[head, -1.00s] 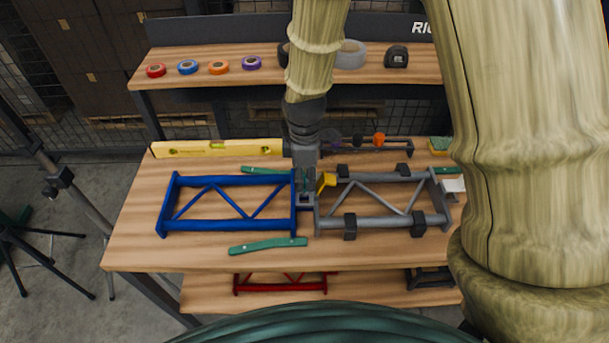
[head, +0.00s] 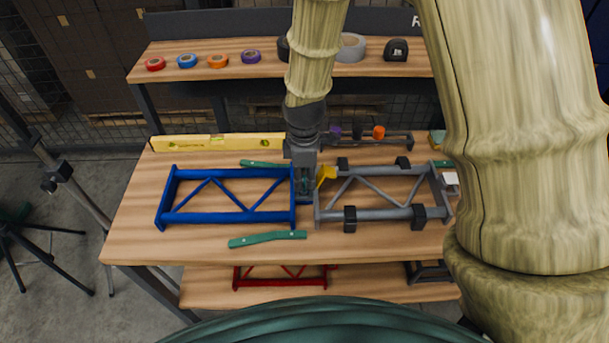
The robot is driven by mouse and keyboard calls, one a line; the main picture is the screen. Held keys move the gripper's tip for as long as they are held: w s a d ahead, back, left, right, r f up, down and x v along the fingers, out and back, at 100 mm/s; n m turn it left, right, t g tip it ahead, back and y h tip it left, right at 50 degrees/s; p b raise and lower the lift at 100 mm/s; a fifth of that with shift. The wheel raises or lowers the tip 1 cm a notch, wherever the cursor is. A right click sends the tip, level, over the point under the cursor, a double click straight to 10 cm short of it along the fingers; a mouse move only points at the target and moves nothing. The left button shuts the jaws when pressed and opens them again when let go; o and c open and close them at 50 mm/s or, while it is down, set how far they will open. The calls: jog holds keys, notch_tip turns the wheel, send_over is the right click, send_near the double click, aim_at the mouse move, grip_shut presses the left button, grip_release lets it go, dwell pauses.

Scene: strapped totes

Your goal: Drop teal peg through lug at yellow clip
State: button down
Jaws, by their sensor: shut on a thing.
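My gripper (head: 304,186) points down over the gap between the blue frame (head: 227,217) and the grey frame (head: 380,219). It is shut on the teal peg (head: 306,184), a small sliver of which shows between the fingers. The yellow clip (head: 326,175) sits just right of the fingers, at the grey frame's left end. The lug is hidden or too small to make out near the fingertips. I cannot tell whether the peg's tip is in it.
Green bars (head: 267,238) lie in front of and behind the blue frame. A yellow level (head: 215,143) lies along the back. A rack with purple, dark and orange-topped pieces (head: 379,132) stands behind the grey frame. Tape rolls (head: 187,61) line the shelf.

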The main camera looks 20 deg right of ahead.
jog(key=shift+s+f, duration=0.45)
jog(key=shift+f, duration=0.35)
jog(key=c, duration=1.3)
grip_release()
jog(key=shift+c, duration=0.2)
jog(key=o, duration=0.3)
jog(key=shift+w+f, duration=0.15)
jog(key=shift+f, duration=0.05)
jog(key=shift+o, duration=0.9)
jog(key=shift+w+f, duration=0.1)
jog(key=shift+w, duration=0.3)
jog(key=shift+s+r, duration=0.25)
jog(key=shift+r, duration=0.1)
jog(key=shift+w+r, duration=0.15)
jog(key=shift+w, duration=0.1)
jog(key=shift+r, duration=0.3)
notch_tip(320, 180, up, 11)
jog(key=shift+s, duration=0.25)
